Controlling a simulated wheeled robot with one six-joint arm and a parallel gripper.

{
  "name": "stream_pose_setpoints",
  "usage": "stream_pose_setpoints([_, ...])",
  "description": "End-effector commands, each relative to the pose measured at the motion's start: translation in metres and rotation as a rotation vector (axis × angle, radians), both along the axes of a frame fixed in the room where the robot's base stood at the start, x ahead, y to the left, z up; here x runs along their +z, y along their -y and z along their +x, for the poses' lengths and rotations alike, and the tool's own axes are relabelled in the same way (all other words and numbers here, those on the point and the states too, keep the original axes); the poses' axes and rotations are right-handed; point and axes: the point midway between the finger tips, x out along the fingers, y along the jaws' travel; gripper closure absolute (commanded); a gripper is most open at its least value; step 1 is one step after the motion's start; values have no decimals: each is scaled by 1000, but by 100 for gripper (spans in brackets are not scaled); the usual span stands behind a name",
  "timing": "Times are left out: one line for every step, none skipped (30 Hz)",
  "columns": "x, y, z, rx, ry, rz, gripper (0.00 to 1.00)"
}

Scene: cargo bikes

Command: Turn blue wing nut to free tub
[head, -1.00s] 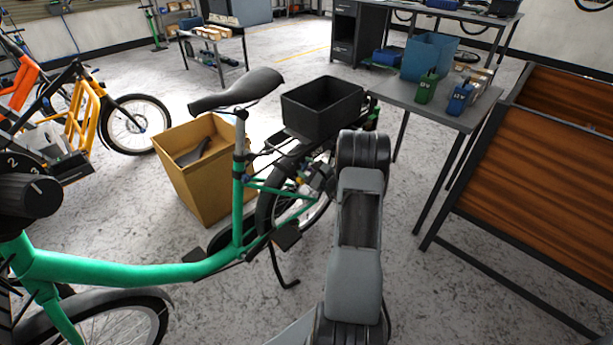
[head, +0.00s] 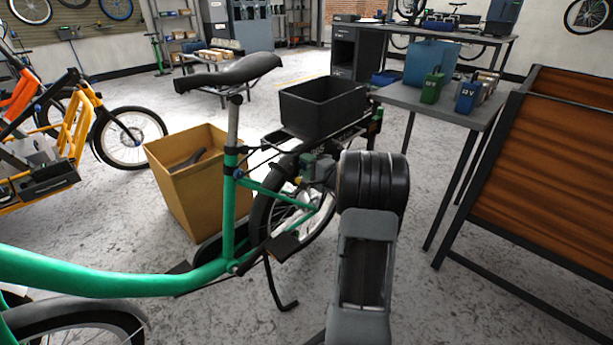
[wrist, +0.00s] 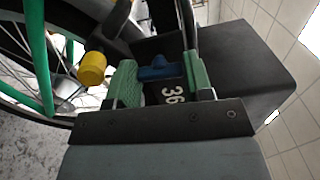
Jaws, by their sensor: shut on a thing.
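The black tub (head: 322,108) sits upright on the rear rack of the green bike (head: 130,284). In the wrist view the tub (wrist: 245,65) fills the right side. The blue wing nut (wrist: 158,69) is in front of a dark surface beside the tub, with a white 36 below it. My gripper (wrist: 162,78) has its green finger pads on either side of the wing nut and is shut on it. In the head view my gripper (head: 312,168) is small beneath the tub, partly hidden by my arm, and the nut cannot be made out.
A yellow knob (wrist: 92,68) is just left of my fingers. The bike's rear wheel and green tube are close by. A cardboard-coloured bin (head: 190,185) stands behind the bike. A grey table (head: 440,105) with a blue box and bottles stands right, near a brown-panelled rack (head: 545,165).

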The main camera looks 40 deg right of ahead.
Motion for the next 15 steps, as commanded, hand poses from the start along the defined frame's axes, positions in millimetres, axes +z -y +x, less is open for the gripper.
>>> stream_pose_setpoints([-4, -1, 0, 1, 3, -19, 77])
stream_pose_setpoints([-4, -1, 0, 2, 6, -30, 77])
stream_pose_setpoints([-3, -1, 0, 2, 8, -44, 77])
stream_pose_setpoints([-3, -1, 0, 2, 10, -53, 77])
stream_pose_setpoints([-3, -1, 0, 2, 11, -61, 77])
stream_pose_setpoints([-3, -1, 0, 2, 12, -70, 77])
stream_pose_setpoints([-2, -1, 0, 2, 13, -76, 77])
stream_pose_setpoints([-2, -1, 0, 3, 14, -81, 77])
stream_pose_setpoints([-2, -1, 0, 2, 14, -86, 77])
stream_pose_setpoints([-2, -1, 0, 2, 14, -90, 77])
stream_pose_setpoints([-1, -1, 0, 2, 15, -93, 77])
stream_pose_setpoints([-1, -1, 0, 2, 15, -96, 77])
stream_pose_setpoints([-1, -1, 0, 2, 16, -98, 77])
stream_pose_setpoints([-1, -1, 0, 2, 16, -100, 77])
stream_pose_setpoints([-1, -1, 0, 2, 16, -101, 77])
